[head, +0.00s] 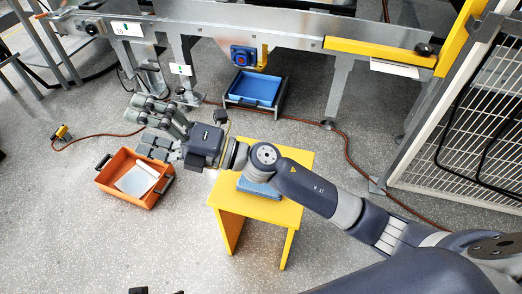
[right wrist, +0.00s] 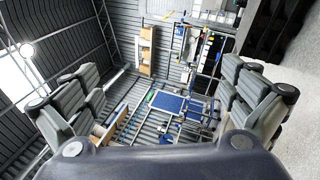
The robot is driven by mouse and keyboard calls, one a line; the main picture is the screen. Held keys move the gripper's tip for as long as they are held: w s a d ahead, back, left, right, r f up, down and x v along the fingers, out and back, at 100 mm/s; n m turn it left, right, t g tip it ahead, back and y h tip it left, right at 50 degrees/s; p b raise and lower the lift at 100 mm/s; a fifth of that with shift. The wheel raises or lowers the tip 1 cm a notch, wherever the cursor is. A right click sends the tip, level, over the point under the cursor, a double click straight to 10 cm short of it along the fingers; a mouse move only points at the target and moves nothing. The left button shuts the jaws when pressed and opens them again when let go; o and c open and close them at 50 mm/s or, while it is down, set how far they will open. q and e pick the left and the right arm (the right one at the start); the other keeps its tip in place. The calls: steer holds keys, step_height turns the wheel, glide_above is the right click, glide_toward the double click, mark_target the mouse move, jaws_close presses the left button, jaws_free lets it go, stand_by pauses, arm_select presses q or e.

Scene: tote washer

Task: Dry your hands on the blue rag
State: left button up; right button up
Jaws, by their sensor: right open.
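A folded blue rag (head: 258,188) lies on top of a yellow stool (head: 247,206); my right arm passes above it and hides part of it. My right gripper (head: 146,126) is open and empty, beyond the stool to the left and above the floor near an orange bin. In the right wrist view its fingers (right wrist: 165,85) stand wide apart with nothing between them. Two small dark tips at the bottom edge of the head view may be my left gripper (head: 158,291); too little shows to tell its state.
The orange bin (head: 108,187) holds a pale flat object. A blue tote (head: 255,90) stands under the grey machine frame (head: 290,32). A wire-mesh fence (head: 470,130) is at the right. An orange cable (head: 346,150) crosses the floor.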

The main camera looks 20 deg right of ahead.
steer(key=s+f+n+g+h, duration=0.4)
steer(key=f+n+g+h, duration=0.4)
steer(key=f+n+g, duration=0.5)
steer(key=w+d+f+t+h, duration=0.1)
steer(key=w+d+f+h, duration=0.25)
steer(key=d, duration=0.45)
steer(key=w+d+f+t+h, duration=0.2)
steer(key=d+f+h, duration=0.15)
steer(key=d, duration=0.45)
steer(key=w+d+f+t+h, duration=0.1)
steer(key=w+d+f+h, duration=0.15)
steer(key=d+h, duration=0.45)
steer(key=f, duration=0.2)
steer(key=d+f+y+b, duration=0.1)
steer(key=f, duration=0.2)
steer(key=f+y+b, duration=0.1)
steer(key=f, duration=0.1)
steer(key=shift+w+d+f+n, duration=0.2)
steer(key=shift+d+f+n, duration=0.1)
steer(key=shift+f, duration=0.05)
arm_select(q)
steer(key=shift+v, duration=0.85)
arm_select(e)
steer(key=shift+f, duration=0.75)
